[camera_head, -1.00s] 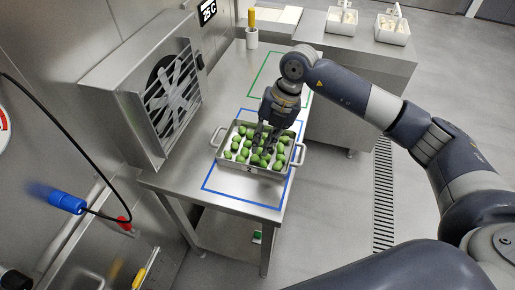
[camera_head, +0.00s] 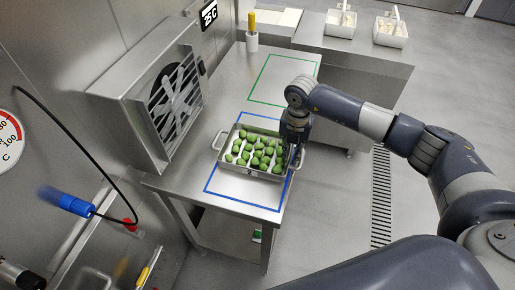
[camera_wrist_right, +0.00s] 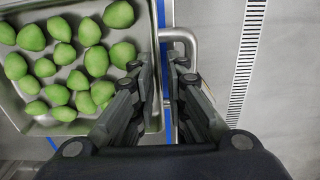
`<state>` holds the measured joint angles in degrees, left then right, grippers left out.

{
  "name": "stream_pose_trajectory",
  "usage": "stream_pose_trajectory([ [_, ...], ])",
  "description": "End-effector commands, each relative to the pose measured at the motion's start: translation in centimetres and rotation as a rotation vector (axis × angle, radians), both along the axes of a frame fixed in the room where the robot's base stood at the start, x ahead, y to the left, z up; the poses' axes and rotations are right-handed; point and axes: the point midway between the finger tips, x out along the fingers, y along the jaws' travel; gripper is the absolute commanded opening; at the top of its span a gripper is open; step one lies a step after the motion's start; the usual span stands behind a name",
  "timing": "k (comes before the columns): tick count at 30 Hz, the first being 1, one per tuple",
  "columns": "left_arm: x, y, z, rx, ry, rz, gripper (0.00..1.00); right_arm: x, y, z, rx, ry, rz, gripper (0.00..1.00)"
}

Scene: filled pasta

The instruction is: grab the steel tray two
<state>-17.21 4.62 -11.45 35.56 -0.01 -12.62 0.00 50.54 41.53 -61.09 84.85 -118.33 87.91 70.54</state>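The steel tray (camera_head: 222,158) lies inside the blue outline on the steel table, filled with several green pasta pieces, and has a small mark on its front wall. It has a loop handle at each short end; the right handle (camera_wrist_right: 188,42) shows in the right wrist view, beyond my fingertips. My right gripper (camera_head: 294,144) is over the tray's right end, by that handle. My left gripper is not in view.
A green outline (camera_head: 283,104) on the table behind the tray is empty. A fan unit (camera_head: 150,100) stands close on the left. A white holder (camera_head: 252,42) with a yellow handle stands at the back. White containers (camera_head: 390,32) sit on the farther counter.

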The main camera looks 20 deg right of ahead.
Motion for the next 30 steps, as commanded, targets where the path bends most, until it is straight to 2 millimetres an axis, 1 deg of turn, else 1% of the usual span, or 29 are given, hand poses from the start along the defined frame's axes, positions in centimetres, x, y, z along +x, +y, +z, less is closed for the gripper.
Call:
stream_pose_trajectory([
  [1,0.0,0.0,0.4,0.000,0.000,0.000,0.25,0.0,0.1,-0.5,0.000,0.002,0.000,0.13],
  [3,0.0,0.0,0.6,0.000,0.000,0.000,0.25,0.0,0.1,-1.2,0.001,0.000,0.001,0.13],
  [7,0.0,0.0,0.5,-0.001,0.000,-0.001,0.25,0.0,0.1,-1.7,0.001,-0.002,0.002,0.13],
  [11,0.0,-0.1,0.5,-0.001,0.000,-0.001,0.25,0.0,0.1,-1.7,0.001,-0.002,0.002,0.13],
  [12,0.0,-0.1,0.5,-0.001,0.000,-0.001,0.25,0.0,0.1,-1.7,0.001,-0.002,0.002,0.09],
  [13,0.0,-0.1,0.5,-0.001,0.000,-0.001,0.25,0.0,0.1,-1.7,0.001,-0.002,0.002,0.02],
  [14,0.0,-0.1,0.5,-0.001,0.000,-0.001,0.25,0.0,0.1,-1.7,0.001,-0.002,0.002,0.00],
  [26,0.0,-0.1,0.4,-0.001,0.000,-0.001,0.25,0.1,0.1,-1.5,0.002,-0.004,0.001,0.00],
  [30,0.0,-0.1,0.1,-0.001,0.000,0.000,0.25,0.2,0.0,-1.1,0.002,-0.006,0.000,0.00],
])
